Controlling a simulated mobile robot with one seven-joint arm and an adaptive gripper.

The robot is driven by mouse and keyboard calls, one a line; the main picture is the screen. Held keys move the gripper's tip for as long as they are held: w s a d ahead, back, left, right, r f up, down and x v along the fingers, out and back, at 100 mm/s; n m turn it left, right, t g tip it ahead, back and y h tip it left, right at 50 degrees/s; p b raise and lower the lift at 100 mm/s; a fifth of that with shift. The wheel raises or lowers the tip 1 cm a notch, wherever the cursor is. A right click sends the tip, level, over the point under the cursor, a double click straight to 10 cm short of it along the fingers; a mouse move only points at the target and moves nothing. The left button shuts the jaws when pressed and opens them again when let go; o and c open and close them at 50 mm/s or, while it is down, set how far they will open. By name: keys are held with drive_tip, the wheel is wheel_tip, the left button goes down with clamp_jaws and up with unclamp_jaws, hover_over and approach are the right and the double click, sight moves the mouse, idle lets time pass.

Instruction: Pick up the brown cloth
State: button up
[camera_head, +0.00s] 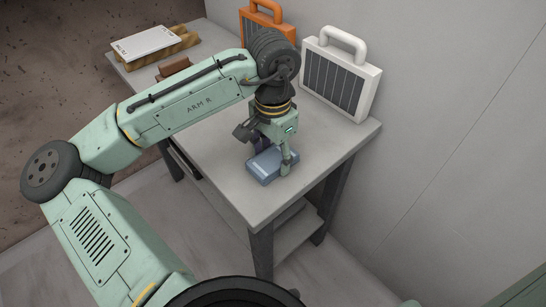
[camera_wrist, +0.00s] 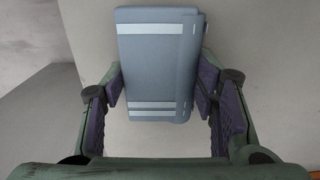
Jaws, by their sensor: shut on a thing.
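My gripper (camera_head: 272,158) is over the grey stone slab (camera_head: 225,180), with its fingers pointing down. In the wrist view this blue-grey thing (camera_wrist: 158,60) sits between the two fingers, one along each side. I cannot tell whether it rests on the slab or hangs just above it. A small brown thing (camera_head: 174,67), perhaps the brown cloth, lies at the slab's far left part, apart from my gripper and partly hidden by my arm.
A white and dark panelled case (camera_head: 340,75) with a handle stands at the back right against the wall. An orange case (camera_head: 262,15) stands beside it. A white flat book or pad (camera_head: 143,43) lies on a tan wooden thing (camera_head: 178,44) at the far left. The slab's front is clear.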

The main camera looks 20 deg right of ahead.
sight(278, 158)
drive_tip(key=shift+r, duration=0.45)
drive_tip(key=shift+s+d+r+b, duration=0.2)
drive_tip(key=shift+s+r+b, duration=0.1)
drive_tip(key=shift+r, duration=0.35)
drive_tip(key=shift+s+d+r+b, duration=0.15)
drive_tip(key=shift+r+b, duration=0.15)
drive_tip(key=shift+r, duration=0.3)
drive_tip(key=s+d+r+b, duration=0.1)
drive_tip(key=s+d+b, duration=0.1)
drive_tip(key=s+d, duration=0.6)
drive_tip(key=s, duration=0.4)
drive_tip(key=shift+s+r, duration=0.2)
drive_tip(key=shift+r, duration=0.1)
drive_tip(key=shift+d, duration=0.1)
drive_tip(key=o, duration=0.7)
drive_tip(key=shift+c, duration=0.2)
drive_tip(key=c, duration=0.5)
